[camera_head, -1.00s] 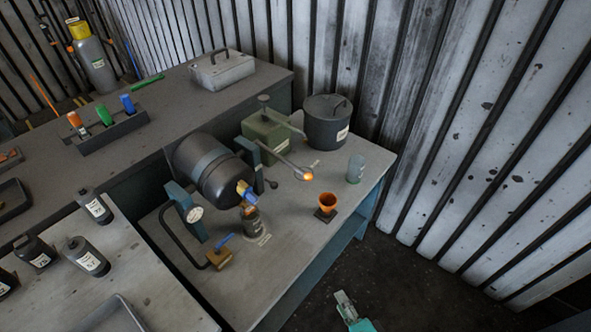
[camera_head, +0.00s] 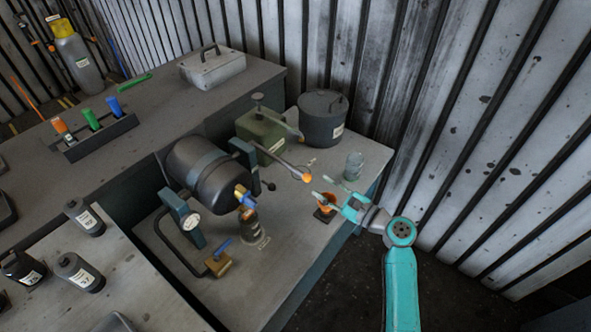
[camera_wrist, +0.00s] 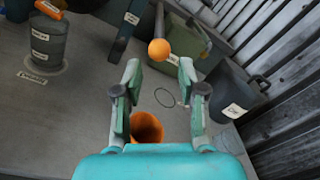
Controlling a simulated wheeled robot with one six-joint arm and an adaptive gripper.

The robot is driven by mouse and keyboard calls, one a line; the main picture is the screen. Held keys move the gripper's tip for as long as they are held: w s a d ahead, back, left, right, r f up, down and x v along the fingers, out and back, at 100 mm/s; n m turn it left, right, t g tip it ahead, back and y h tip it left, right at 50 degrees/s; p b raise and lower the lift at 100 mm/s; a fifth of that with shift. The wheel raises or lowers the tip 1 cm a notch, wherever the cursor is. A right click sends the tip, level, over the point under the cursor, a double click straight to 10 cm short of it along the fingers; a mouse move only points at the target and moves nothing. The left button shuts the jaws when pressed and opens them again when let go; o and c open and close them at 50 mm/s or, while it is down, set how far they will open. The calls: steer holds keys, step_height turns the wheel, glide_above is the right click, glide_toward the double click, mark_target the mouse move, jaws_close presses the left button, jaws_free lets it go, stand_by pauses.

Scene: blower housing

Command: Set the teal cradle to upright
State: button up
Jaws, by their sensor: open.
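The teal cradle (camera_head: 183,218) stands on the right-hand bench, its two posts on either side of a dark drum (camera_head: 208,172). The drum lies tilted, its yellow-and-blue valve end low, above a small grey canister (camera_head: 251,226). A grey lever ends in an orange knob (camera_head: 306,177) right of the cradle; the knob also shows in the wrist view (camera_wrist: 158,50). My gripper (camera_head: 327,189) is open and empty, close to the knob on its right. In the wrist view the knob lies just beyond and between the fingertips (camera_wrist: 160,68), apart from them.
An orange cup (camera_wrist: 147,127) stands below my gripper, partly hidden in the head view. A translucent beaker (camera_head: 354,166) is just behind. A green box (camera_head: 262,128) and a dark lidded pot (camera_head: 322,118) stand at the back. A corrugated wall (camera_head: 480,140) rises at right.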

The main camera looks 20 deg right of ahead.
mark_target(303, 175)
steer(key=x, duration=1)
steer(key=shift+w+a, duration=0.15)
steer(key=shift+w, duration=0.05)
jaws_close()
